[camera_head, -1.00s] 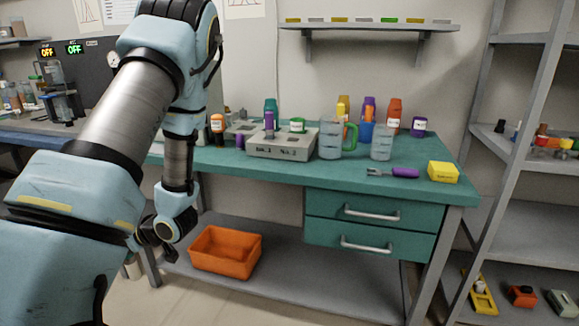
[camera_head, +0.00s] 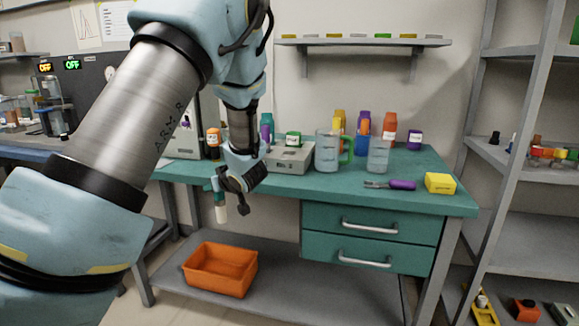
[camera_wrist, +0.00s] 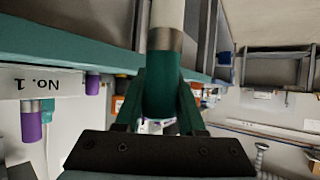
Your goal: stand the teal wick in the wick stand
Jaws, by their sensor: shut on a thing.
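My gripper (camera_head: 221,180) is shut on the teal wick (camera_head: 219,193), in front of the bench's front edge. The wick hangs nearly upright in the head view, with its white end down. In the wrist view the teal wick (camera_wrist: 161,88) sits between the fingers, silver band and white part toward the top. A grey block (camera_head: 291,158) on the bench looks like the wick stand; my arm hides its left part. In the wrist view its "No. 1" face (camera_wrist: 55,82) appears upside down, with a purple wick (camera_wrist: 32,124) at it. Its sockets are not visible.
Behind and right of the block stand glass jugs (camera_head: 327,153) and several coloured bottles (camera_head: 389,128). A purple-handled tool (camera_head: 402,185) and a yellow block (camera_head: 439,183) lie at the bench's right. An orange bin (camera_head: 219,283) is on the lower shelf. The space before the drawers is clear.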

